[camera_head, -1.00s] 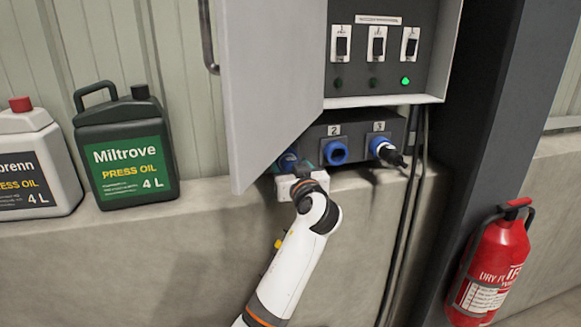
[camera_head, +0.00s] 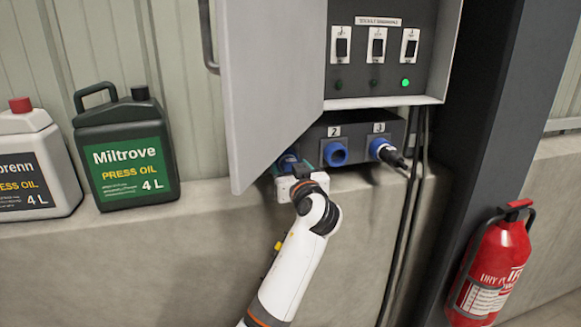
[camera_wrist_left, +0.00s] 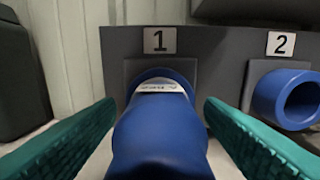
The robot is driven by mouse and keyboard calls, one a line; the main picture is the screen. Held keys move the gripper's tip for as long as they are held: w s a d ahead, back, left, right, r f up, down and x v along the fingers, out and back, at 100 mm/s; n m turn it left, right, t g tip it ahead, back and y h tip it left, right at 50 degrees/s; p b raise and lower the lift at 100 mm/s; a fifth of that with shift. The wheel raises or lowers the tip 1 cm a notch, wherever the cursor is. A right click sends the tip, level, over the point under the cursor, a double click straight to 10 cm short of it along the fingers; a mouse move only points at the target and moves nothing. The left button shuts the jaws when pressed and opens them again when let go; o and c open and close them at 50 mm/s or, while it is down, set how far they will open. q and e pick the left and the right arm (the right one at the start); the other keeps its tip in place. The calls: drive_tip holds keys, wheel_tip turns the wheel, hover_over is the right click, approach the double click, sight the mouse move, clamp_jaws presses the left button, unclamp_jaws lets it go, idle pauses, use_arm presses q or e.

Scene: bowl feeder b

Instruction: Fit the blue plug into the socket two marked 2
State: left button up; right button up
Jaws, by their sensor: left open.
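The blue plug (camera_wrist_left: 160,135) sits at the socket marked 1 (camera_wrist_left: 160,41), with a pale label band near the socket. It also shows partly in the head view (camera_head: 287,162), behind my gripper and the door edge. The socket two (camera_head: 335,153) is an empty blue ring under the 2 label; it also shows at the right of the wrist view (camera_wrist_left: 290,98). My left gripper (camera_wrist_left: 160,106) is open, its green fingers on either side of the plug, with visible gaps. My right gripper is not in view.
The open cabinet door (camera_head: 270,90) hangs close above my gripper. Oil cans (camera_head: 125,150) stand on the ledge at left. Cables (camera_head: 408,220) hang at right, near a red extinguisher (camera_head: 490,265).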

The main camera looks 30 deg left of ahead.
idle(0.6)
use_arm(q)
drive_tip(key=c, duration=1.3)
drive_tip(key=shift+d, duration=0.1)
drive_tip(key=shift+f, duration=0.1)
drive_tip(key=shift+d+f+b, duration=0.1)
drive_tip(key=shift+b, duration=0.2)
drive_tip(key=shift+s+d, duration=0.15)
drive_tip(key=shift+s, duration=0.05)
drive_tip(key=shift+s+d+r, duration=0.25)
drive_tip(key=shift+s+d, duration=0.45)
drive_tip(key=shift+d, duration=0.05)
drive_tip(key=shift+s+d, duration=0.1)
drive_tip(key=shift+d, duration=0.05)
